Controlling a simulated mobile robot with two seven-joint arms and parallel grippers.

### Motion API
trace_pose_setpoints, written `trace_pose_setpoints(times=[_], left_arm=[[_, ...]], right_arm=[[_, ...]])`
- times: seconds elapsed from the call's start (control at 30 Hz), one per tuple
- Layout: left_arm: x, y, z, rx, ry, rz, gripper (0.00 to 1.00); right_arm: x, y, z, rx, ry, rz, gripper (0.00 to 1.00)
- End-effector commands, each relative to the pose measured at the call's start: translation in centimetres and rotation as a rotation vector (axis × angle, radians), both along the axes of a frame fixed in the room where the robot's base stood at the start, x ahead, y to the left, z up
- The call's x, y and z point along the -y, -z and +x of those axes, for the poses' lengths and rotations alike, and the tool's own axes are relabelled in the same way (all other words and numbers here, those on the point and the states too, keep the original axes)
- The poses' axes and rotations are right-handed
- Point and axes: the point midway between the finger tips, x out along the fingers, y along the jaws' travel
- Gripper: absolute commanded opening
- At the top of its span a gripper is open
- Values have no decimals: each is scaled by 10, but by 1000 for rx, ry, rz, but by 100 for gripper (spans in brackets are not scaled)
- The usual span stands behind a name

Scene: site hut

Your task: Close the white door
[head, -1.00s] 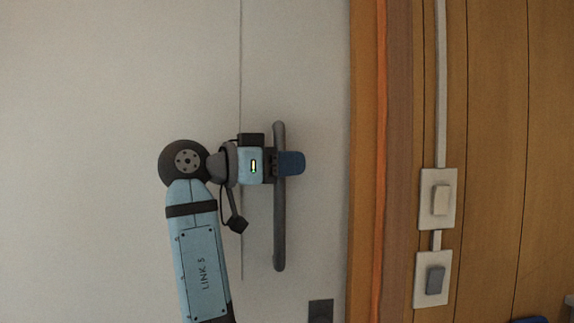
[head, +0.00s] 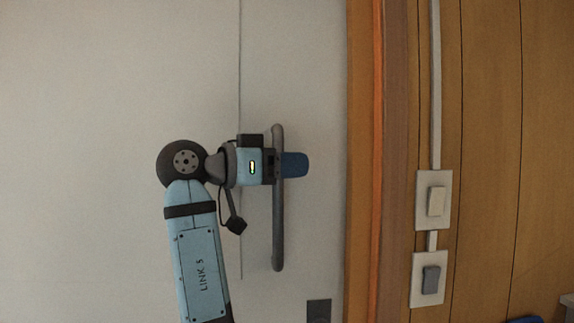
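The white door (head: 120,90) fills the left and middle of the head view. A long grey upright bar handle (head: 278,225) is mounted near its right edge. The door's right edge lies close along the wooden frame (head: 360,120).
Wood-panelled wall (head: 490,130) stands right of the frame. It carries a white conduit (head: 436,80) and two switches, an upper one (head: 435,200) and a lower one (head: 430,280). A dark square plate (head: 319,311) sits low on the door. A blue object shows at the bottom right.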

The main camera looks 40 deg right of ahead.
Motion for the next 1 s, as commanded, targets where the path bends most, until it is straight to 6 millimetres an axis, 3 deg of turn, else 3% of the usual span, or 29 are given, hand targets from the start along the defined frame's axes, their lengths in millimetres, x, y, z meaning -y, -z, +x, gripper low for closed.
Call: trace_pose_setpoints(times=[0.17,0.6,0.8,1.0], left_arm=[[0,-2,0,0,0,1,51],[-1,1,-1,-13,0,10,51],[-1,0,-1,-12,0,12,51],[-2,0,-1,-11,-1,12,51]], right_arm=[[-17,-1,4,-1,-3,-1,46],[-108,-1,27,-1,-2,-1,46],[-130,0,32,-1,-2,-1,46],[-135,0,33,0,0,0,46]])
